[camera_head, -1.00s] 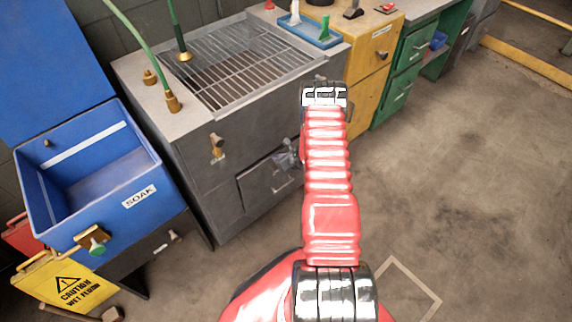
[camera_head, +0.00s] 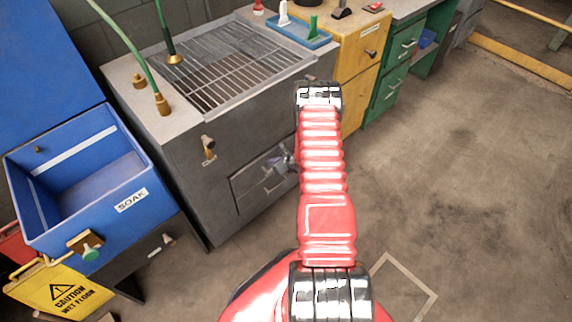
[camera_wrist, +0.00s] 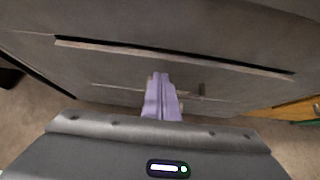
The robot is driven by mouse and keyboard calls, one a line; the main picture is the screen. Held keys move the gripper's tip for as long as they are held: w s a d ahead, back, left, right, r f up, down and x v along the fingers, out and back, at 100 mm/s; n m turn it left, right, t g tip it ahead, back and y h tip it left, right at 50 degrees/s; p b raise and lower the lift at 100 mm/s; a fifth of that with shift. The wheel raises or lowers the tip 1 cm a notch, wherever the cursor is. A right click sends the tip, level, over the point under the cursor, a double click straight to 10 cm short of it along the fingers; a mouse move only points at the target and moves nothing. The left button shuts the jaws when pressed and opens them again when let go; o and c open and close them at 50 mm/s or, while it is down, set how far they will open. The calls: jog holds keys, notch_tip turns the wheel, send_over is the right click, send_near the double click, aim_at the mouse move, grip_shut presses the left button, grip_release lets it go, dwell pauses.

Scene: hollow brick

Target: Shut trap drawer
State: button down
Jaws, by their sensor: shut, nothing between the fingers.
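The trap drawer (camera_head: 245,190) is the low dark grey drawer in the front of the grey sink cabinet (camera_head: 190,185), under the grated top. Its front looks near the cabinet face; I cannot tell whether a small gap is left. A small handle (camera_head: 271,187) shows on it. My gripper (camera_head: 283,162) is at the upper right of the drawer front, partly hidden behind my red arm. In the wrist view, my gripper's purple fingers (camera_wrist: 161,97) are together and empty, pointing at the grey front. Contact cannot be made out.
A blue SOAK bin (camera_head: 130,203) stands to the left, with a yellow wet-floor sign (camera_head: 62,290) below it. A yellow cabinet (camera_head: 362,75) and green drawers (camera_head: 390,90) stand to the right. The concrete floor (camera_head: 470,200) on the right is open.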

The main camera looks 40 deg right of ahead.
jog(key=v, duration=1.1)
jog(key=shift+s+f, duration=0.25)
jog(key=shift+f, duration=0.1)
jog(key=shift+a, duration=0.15)
